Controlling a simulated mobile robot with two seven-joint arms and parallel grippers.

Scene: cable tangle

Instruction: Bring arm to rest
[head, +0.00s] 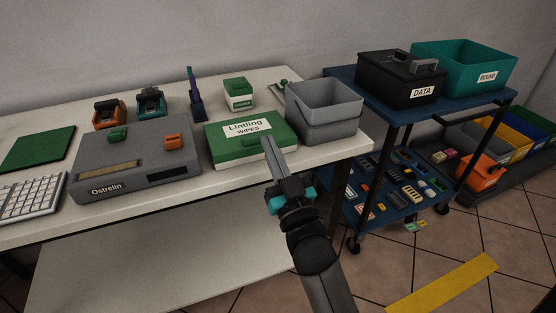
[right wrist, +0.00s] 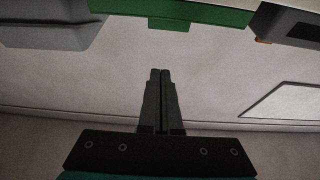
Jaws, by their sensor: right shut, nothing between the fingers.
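My right arm comes in from the bottom of the head view. Its gripper (head: 268,148) is shut and empty, in front of the table's (head: 100,218) front edge, and in the picture its fingertips overlap the green Lintling Wipes box (head: 222,145). In the right wrist view the two dark fingers (right wrist: 161,75) lie together with nothing between them. The green box's edge (right wrist: 170,15) shows beyond them, apart from the fingertips. My left gripper is not in view.
On the table stand a grey Ostrelin device (head: 140,180), a keyboard (head: 30,196) and grey stacked bins (head: 325,105). A blue cart (head: 345,76) to the right holds a black DATA box (head: 395,85) and a teal bin (head: 460,70). A yellow strip (head: 445,283) lies on the tiled floor.

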